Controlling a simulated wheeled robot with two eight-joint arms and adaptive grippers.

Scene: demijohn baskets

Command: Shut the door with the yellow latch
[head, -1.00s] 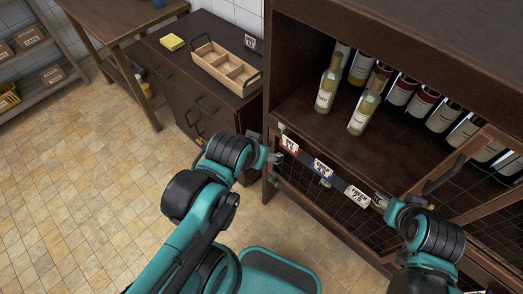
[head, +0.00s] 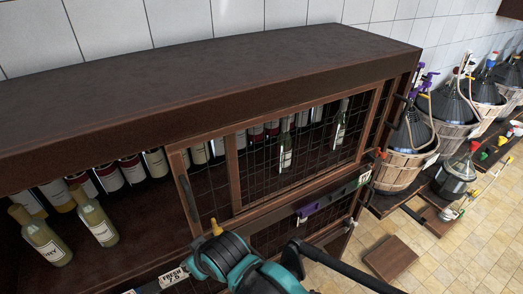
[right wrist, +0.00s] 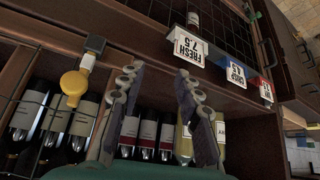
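A yellow latch (head: 216,228) is at the lower left corner of a wire-mesh door (head: 210,180) with a wooden frame and dark handle. The cabinet front left of this door is uncovered, showing bottles. In the right wrist view the yellow latch (right wrist: 74,84) is left of my right gripper (right wrist: 158,88). Its two fingers are apart with nothing between them, and the latch is not touched. In the head view my right wrist is below the latch, in front of the shelf edge. My left gripper is out of view.
A purple latch (head: 306,212) sits further right on the cabinet (head: 230,75). Pale bottles (head: 45,238) stand near the open front at left. Price tags (right wrist: 190,46) line the shelf edge. Demijohns in baskets (head: 398,168) stand at right; a wooden board (head: 390,258) is below them.

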